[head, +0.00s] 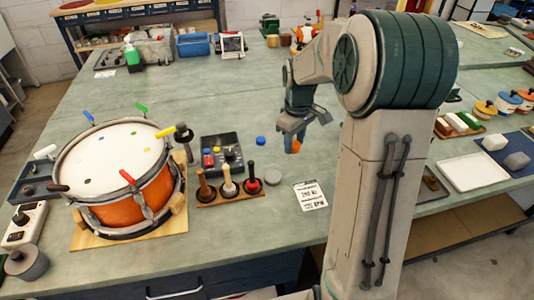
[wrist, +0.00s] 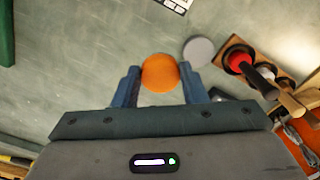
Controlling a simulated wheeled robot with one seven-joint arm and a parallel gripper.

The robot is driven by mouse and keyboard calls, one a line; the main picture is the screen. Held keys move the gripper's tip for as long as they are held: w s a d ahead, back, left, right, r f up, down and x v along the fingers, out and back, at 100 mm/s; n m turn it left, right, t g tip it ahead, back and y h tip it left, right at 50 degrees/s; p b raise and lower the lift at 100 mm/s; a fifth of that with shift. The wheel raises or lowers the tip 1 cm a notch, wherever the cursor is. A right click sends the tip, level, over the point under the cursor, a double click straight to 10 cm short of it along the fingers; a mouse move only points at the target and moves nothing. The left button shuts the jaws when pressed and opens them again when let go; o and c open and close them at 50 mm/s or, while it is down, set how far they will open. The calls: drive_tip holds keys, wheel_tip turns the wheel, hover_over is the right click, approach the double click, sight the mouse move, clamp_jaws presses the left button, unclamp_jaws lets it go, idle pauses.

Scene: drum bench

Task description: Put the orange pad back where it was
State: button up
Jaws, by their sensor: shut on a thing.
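The orange pad (wrist: 160,73) is a round disc held between the two blue-grey fingers of my gripper (wrist: 161,82) in the wrist view. In the head view my gripper (head: 293,132) is over the middle of the bench, with the orange pad (head: 293,147) showing just below it. It seems to hang above the bench top, but the exact gap is hard to tell. A grey pad (head: 272,177) lies on the bench, nearer the front edge, and shows beside my gripper in the wrist view (wrist: 199,51). A blue pad (head: 261,141) lies left of my gripper.
A drum (head: 142,202) with small coloured marks on its head stands on a wooden base at left. A mallet rack (head: 230,195), a control box (head: 222,153) and a printed card (head: 310,195) are nearby.

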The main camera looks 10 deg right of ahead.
drive_tip(key=p, duration=0.1)
hover_over(267, 160)
wheel_tip(267, 160, down, 5)
drive_tip(key=shift+s+f, duration=0.1)
drive_tip(key=shift+f, duration=0.05)
drive_tip(key=shift+f+p, duration=0.35)
drive_tip(key=shift+f, duration=1.7)
drive_tip(key=shift+f, duration=0.25)
drive_tip(key=o, duration=1)
drive_tip(key=shift+r, duration=0.1)
drive_tip(key=shift+r, duration=0.1)
